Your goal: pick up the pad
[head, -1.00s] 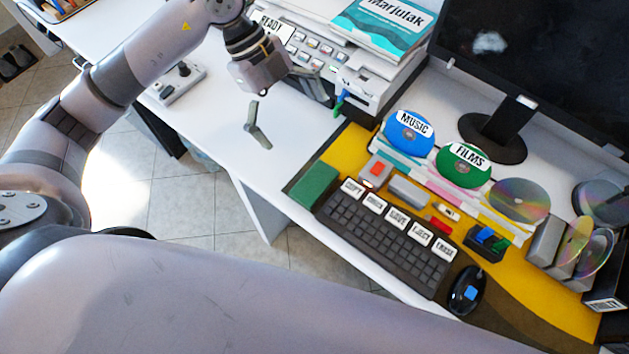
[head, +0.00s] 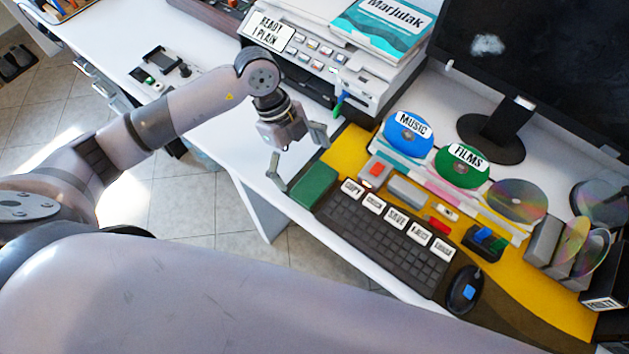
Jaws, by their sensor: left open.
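A green pad (head: 314,186), a thick rectangular block, lies on the desk at the left end of the yellow mat, just left of the keyboard. My left gripper (head: 300,161) is open and empty, its two fingers spread wide. It hangs just beyond the pad's far left side. One fingertip shows close to the pad's left corner and the other is over the far side. I cannot tell whether the near finger touches the pad. My right gripper is not in view.
A dark keyboard (head: 387,236) with white labels sits right of the pad. A printer (head: 350,85) stands behind the gripper. Grey blocks, discs and a mouse (head: 465,290) crowd the yellow mat (head: 347,149). The desk's front edge is just left of the pad.

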